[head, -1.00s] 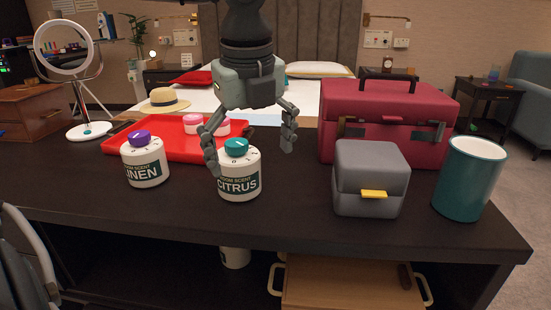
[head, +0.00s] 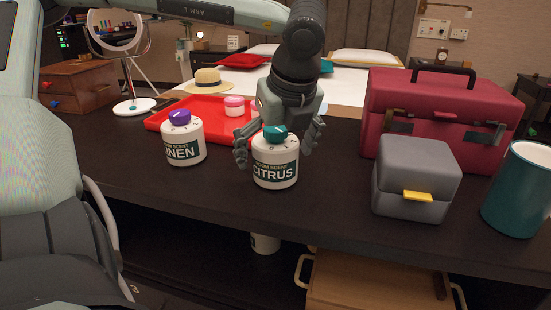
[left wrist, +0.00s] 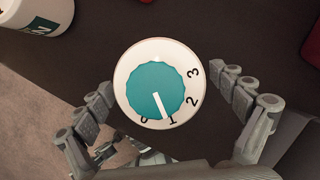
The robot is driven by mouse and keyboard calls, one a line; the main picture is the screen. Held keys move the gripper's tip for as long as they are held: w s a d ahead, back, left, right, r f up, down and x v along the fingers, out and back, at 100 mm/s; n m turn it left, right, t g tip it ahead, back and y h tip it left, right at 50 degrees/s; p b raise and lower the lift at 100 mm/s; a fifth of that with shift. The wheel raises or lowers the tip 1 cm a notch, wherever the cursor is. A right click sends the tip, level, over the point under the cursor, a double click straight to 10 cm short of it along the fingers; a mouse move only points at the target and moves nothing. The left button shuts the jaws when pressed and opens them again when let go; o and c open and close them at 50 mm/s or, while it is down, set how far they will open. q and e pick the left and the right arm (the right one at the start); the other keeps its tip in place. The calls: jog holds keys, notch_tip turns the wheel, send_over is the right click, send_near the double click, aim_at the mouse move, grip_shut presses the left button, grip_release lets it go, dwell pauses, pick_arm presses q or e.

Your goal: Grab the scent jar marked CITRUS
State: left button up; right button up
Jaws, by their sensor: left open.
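The CITRUS scent jar (head: 275,168) is white with a dark label and a teal dial on top. It stands upright near the front of the dark counter. My left gripper (head: 275,148) is open, its fingers on either side of the jar's upper part. In the left wrist view the jar's teal dial (left wrist: 155,90) is seen from above between the open fingers of my left gripper (left wrist: 172,112), with gaps on both sides. The LINEN jar (head: 184,143), with a purple dial, stands to its left. My right gripper is not in view.
A red tray (head: 158,122) with a pink-lidded jar (head: 234,106) lies behind. A grey box (head: 412,182) with a yellow latch, a maroon case (head: 440,105) and a teal cup (head: 518,190) stand to the right. A mirror (head: 117,35) stands back left.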

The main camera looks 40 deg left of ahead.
pick_arm(q)
jog(key=shift+c, duration=0.2)
jog(key=c, duration=1.2)
jog(key=shift+c, duration=0.7)
jog(key=shift+r, duration=0.15)
